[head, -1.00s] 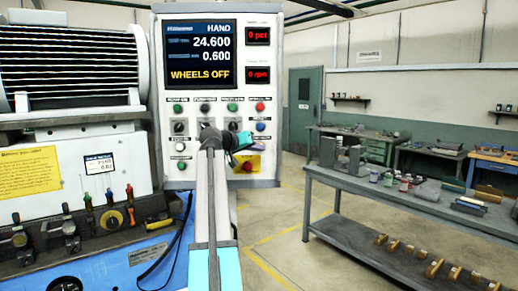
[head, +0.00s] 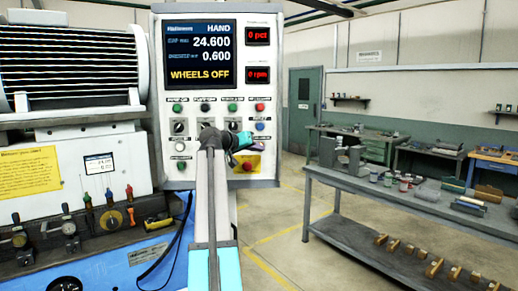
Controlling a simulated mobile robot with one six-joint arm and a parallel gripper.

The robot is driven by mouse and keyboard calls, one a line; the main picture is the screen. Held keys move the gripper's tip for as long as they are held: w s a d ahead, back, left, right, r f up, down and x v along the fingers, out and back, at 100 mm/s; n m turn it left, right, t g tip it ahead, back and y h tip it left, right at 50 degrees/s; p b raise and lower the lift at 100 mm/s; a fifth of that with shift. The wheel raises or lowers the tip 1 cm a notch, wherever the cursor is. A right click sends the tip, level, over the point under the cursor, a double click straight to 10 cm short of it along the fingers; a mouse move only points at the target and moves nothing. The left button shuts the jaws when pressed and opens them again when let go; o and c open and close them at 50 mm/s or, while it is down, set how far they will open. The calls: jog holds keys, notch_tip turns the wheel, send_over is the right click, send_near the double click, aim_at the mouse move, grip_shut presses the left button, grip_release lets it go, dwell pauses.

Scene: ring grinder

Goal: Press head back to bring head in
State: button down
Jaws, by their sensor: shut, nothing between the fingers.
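The control panel (head: 215,130) stands upright in the middle of the head view, with rows of coloured buttons and dark knobs. Two red displays read 0 pct and 0 rpm. The button labels are too small to read surely. My gripper (head: 246,140) is shut and empty, in front of the panel's lower right buttons, pointing right. My wrist hides part of the lower middle of the panel. I cannot tell whether the gripper touches the panel. The head is not clearly identifiable in this view.
The grinding machine (head: 70,160) fills the left side, with several levers on its front. A grey workbench (head: 400,190) with small jars stands at the right. Open floor (head: 285,225) lies between the panel and the bench.

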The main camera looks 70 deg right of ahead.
jog(key=shift+w+d+b, duration=0.35)
jog(key=shift+d+b, duration=0.1)
jog(key=shift+d, duration=0.45)
dwell(1.5)
jog(key=shift+s+a, duration=0.1)
jog(key=shift+a, duration=0.05)
jog(key=shift+s+a, duration=0.3)
jog(key=shift+a, duration=0.4)
dwell(0.4)
jog(key=a, duration=0.1)
jog(key=s+a, duration=0.1)
jog(key=a, duration=0.1)
jog(key=s+a, duration=0.1)
jog(key=shift+a, duration=0.3)
dwell(0.3)
dwell(0.8)
